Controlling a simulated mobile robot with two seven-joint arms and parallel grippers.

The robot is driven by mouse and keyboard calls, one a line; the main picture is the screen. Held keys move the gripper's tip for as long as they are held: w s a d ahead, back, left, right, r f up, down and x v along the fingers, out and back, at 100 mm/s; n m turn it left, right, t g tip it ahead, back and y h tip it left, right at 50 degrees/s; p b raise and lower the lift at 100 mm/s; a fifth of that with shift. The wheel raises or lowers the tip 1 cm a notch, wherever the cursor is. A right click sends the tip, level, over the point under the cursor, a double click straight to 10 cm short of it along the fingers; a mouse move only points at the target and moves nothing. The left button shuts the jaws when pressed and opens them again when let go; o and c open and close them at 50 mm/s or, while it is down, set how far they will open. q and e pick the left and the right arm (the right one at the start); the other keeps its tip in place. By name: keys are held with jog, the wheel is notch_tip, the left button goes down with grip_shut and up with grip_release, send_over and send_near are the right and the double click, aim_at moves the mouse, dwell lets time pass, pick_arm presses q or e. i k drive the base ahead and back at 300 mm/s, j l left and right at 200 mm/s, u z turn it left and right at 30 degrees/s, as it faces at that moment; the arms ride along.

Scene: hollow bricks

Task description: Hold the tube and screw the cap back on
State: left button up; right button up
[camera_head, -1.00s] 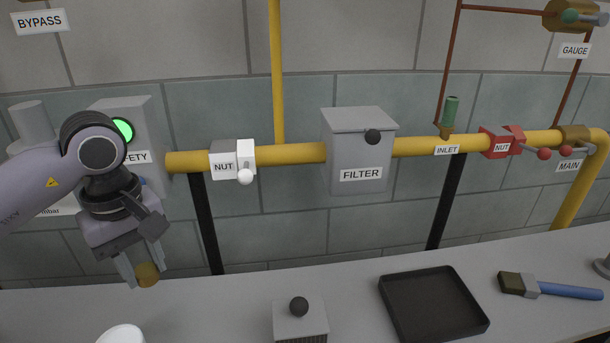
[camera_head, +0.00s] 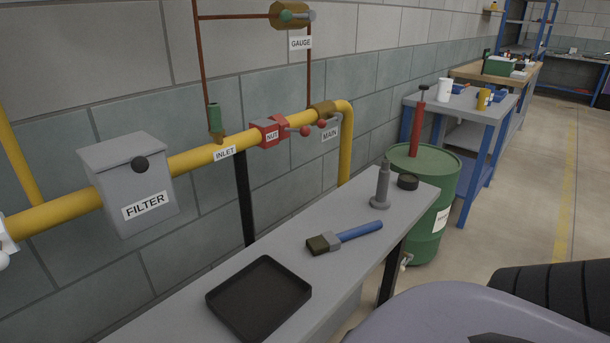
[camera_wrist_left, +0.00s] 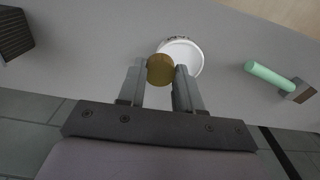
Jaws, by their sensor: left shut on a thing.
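My left gripper (camera_wrist_left: 160,72) is shut on a round, brass-coloured thing (camera_wrist_left: 160,69), held between the fingertips in the left wrist view. I cannot tell from this angle whether it is a cap. Left gripper and held thing are outside the head view. A grey tube-like thing (camera_head: 382,188) stands upright on a wide foot near the bench's far end, narrowing at its top. A short black round thing (camera_head: 407,181) lies beside it, apart from it. I cannot tell whether these are the tube and cap. My right gripper is not in view.
The bench holds a black tray (camera_head: 258,297) and a blue-handled brush (camera_head: 345,238). The yellow pipe (camera_head: 195,160) runs along the wall. A green drum (camera_head: 425,200) stands past the bench end.

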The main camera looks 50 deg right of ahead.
aim_at(380, 201)
jog(key=k, duration=0.65)
jog(key=z, duration=1.75)
jog(key=i+j+z, duration=0.1)
jog(key=i, duration=0.6)
